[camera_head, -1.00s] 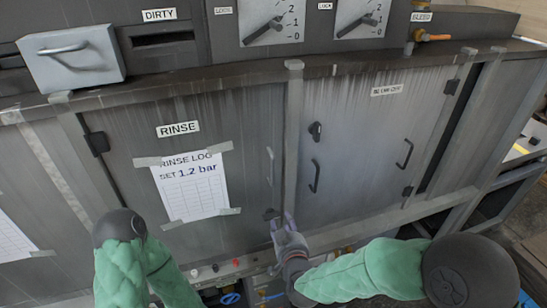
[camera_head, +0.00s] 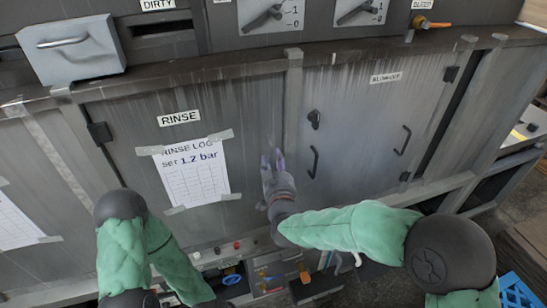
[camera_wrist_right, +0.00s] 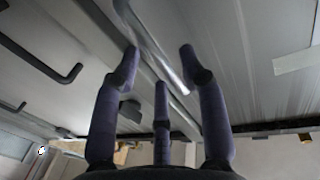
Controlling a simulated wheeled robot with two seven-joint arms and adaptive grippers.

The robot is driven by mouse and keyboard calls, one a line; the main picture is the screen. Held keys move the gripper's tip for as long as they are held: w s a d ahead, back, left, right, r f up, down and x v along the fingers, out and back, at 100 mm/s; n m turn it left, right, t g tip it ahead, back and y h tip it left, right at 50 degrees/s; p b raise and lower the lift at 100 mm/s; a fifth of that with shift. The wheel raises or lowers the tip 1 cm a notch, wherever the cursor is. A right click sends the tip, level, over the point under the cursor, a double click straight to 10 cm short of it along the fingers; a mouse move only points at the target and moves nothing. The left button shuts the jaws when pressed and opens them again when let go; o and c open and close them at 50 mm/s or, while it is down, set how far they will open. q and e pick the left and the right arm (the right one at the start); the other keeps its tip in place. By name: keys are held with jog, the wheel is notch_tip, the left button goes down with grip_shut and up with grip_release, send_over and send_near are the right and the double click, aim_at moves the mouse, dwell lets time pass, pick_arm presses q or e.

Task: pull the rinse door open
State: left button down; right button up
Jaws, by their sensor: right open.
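The rinse door (camera_head: 240,125) is a grey metal panel with a RINSE label (camera_head: 179,118) and a taped log sheet (camera_head: 190,175). It looks closed in its frame. My right gripper (camera_head: 271,160) is in front of the door's right edge and hides most of its handle in the head view. In the right wrist view the rinse door handle (camera_wrist_right: 155,45), a shiny slanted bar, runs between the spread fingertips of my right gripper (camera_wrist_right: 160,65). The fingers are open; I cannot tell whether they touch the bar. My left arm is at lower left, its gripper out of frame.
The blow-off door (camera_head: 365,130) stands to the right, closed, with its own dark handles. A post (camera_head: 292,110) separates the doors. A grey drawer box (camera_head: 70,48) juts out at upper left. Buttons and loose items sit on the lower ledge.

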jog(key=shift+w+a, duration=0.15)
jog(key=shift+w, duration=0.95)
grip_shut()
jog(key=shift+s, duration=0.1)
